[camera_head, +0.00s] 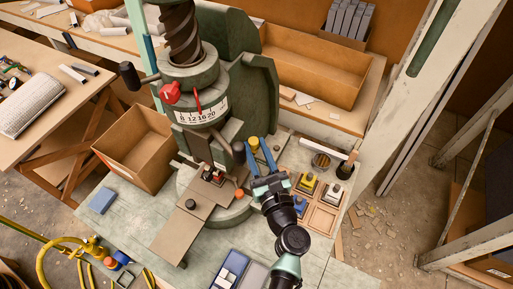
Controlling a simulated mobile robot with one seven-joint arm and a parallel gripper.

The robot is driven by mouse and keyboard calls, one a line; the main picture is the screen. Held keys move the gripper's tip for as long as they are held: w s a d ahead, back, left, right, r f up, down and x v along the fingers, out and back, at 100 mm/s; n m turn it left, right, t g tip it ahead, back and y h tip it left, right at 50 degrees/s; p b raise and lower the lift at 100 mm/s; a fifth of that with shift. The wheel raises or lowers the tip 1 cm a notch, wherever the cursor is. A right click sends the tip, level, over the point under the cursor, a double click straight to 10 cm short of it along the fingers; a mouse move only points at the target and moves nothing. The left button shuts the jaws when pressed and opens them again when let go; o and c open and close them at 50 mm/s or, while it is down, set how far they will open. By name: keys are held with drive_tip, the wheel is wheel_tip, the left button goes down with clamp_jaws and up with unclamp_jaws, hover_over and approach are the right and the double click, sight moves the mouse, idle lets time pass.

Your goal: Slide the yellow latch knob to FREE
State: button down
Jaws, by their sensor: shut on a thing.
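The yellow latch knob (253,142) is a small yellow shape at the right side of the green fly press (225,75), behind the black ball of a lever (239,152). My gripper (260,154) reaches up from the lower right, and its blue fingers are shut at the yellow knob, partly covering it. The knob's slot and any FREE marking are hidden or too small to read. The press has a dial scale (202,112) with a red pointer and a red knob (171,93).
A wooden tray (324,215) and small blocks, yellow (307,183) and grey, lie right of my gripper. An open cardboard box (140,150) stands left of the press. A brown plate (180,235) extends in front. A blue block (102,200) lies at the bench's left.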

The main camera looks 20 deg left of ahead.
idle(0.4)
drive_tip(key=shift+s+d, duration=0.2)
drive_tip(key=shift+d, duration=1)
drive_tip(key=c, duration=0.6)
unclamp_jaws()
drive_tip(key=shift+d, duration=0.1)
drive_tip(key=shift+s, duration=0.15)
drive_tip(key=b+v, duration=0.2)
drive_tip(key=v, duration=1)
drive_tip(key=shift+s+d+b, duration=0.2)
drive_tip(key=shift+s+b, duration=0.1)
drive_tip(key=shift+b, duration=0.1)
